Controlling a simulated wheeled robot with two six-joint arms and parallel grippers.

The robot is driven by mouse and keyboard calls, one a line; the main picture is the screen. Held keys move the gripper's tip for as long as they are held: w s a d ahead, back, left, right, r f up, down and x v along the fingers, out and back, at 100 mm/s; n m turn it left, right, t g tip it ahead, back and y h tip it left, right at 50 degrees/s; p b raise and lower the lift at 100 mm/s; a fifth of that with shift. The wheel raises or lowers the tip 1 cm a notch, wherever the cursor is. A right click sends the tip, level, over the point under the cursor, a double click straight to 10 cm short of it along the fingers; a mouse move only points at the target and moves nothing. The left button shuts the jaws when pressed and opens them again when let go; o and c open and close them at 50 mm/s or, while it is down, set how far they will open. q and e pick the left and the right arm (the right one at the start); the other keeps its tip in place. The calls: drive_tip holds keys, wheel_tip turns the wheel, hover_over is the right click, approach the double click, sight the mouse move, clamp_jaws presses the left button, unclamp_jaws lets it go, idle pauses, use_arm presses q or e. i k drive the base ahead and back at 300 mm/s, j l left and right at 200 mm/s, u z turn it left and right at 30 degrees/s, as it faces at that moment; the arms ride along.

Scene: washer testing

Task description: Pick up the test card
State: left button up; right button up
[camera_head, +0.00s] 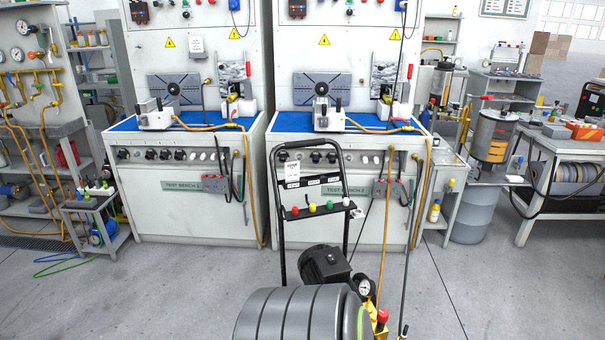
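A small white card (291,174) with faint print hangs at the upper left of the black cart frame (282,235), near the middle of the view. It may be the test card, but its print is too small to read. Another pale label (197,47) is on the left bench's back panel. Neither of my grippers shows in the view, and nothing is seen touching the card.
The cart carries a bar of coloured knobs (315,209), a black motor (325,265) and a large grey ribbed cylinder (290,316). Two blue-topped test benches (185,215) stand behind it. A side cart (98,208) stands left. Grey floor (180,290) is clear at front left.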

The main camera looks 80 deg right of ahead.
sight(292, 169)
drive_tip(key=i+l+z, duration=0.15)
drive_tip(key=i+z, duration=0.3)
drive_tip(key=i+l+z, duration=0.1)
drive_tip(key=i+z, duration=0.15)
drive_tip(key=z, duration=0.15)
drive_tip(key=i+j+z, duration=0.1)
drive_tip(key=i+z, duration=0.35)
drive_tip(key=i+j+z, duration=0.2)
drive_tip(key=z, duration=0.25)
drive_tip(key=i, duration=0.1)
